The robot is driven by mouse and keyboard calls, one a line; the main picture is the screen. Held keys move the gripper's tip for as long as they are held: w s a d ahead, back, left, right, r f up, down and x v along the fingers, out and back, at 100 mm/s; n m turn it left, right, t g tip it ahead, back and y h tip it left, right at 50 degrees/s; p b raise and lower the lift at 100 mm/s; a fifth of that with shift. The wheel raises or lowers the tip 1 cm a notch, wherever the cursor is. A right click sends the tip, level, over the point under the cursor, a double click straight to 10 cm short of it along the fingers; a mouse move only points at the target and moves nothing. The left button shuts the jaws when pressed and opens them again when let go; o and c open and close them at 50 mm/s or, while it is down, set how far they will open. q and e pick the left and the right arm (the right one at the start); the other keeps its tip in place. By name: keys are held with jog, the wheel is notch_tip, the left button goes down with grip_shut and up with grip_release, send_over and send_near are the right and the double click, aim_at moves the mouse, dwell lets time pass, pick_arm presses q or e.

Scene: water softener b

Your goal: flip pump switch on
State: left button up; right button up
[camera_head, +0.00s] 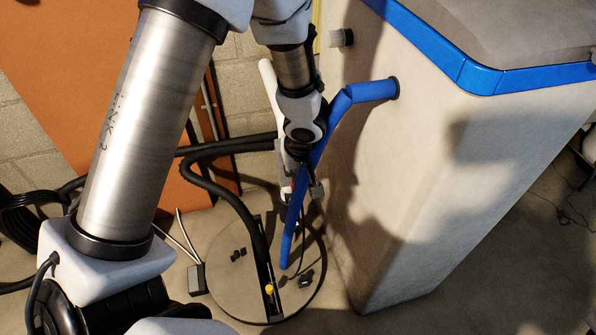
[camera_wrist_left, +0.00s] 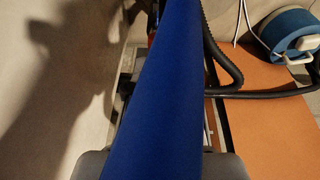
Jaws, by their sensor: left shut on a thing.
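My left gripper (camera_head: 300,188) points down beside the softener cabinet and is shut on the blue pipe (camera_head: 339,118). The pipe leaves the cabinet's side, bends, and slants down past the gripper toward a round floor cover (camera_head: 222,285). In the left wrist view the blue pipe (camera_wrist_left: 158,95) fills the middle, between grey gripper parts at the bottom edge. On the cover are a small yellow-tipped part (camera_head: 269,289) and small black parts (camera_head: 238,255). I cannot tell whether any of them is the pump switch. My right gripper is not in view.
The pale cabinet (camera_head: 440,170) with a blue rim (camera_head: 430,42) stands close on the right. A black corrugated hose (camera_head: 215,188) curves down to the cover. An orange panel (camera_head: 60,90) leans at the left wall. Open floor shows at the lower right.

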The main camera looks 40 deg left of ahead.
pick_arm(q)
jog(key=shift+r, duration=0.65)
jog(key=shift+r+p, duration=0.4)
jog(key=shift+r, duration=0.05)
jog(key=shift+w+r, duration=0.1)
jog(key=shift+r, duration=0.55)
jog(key=o, duration=0.9)
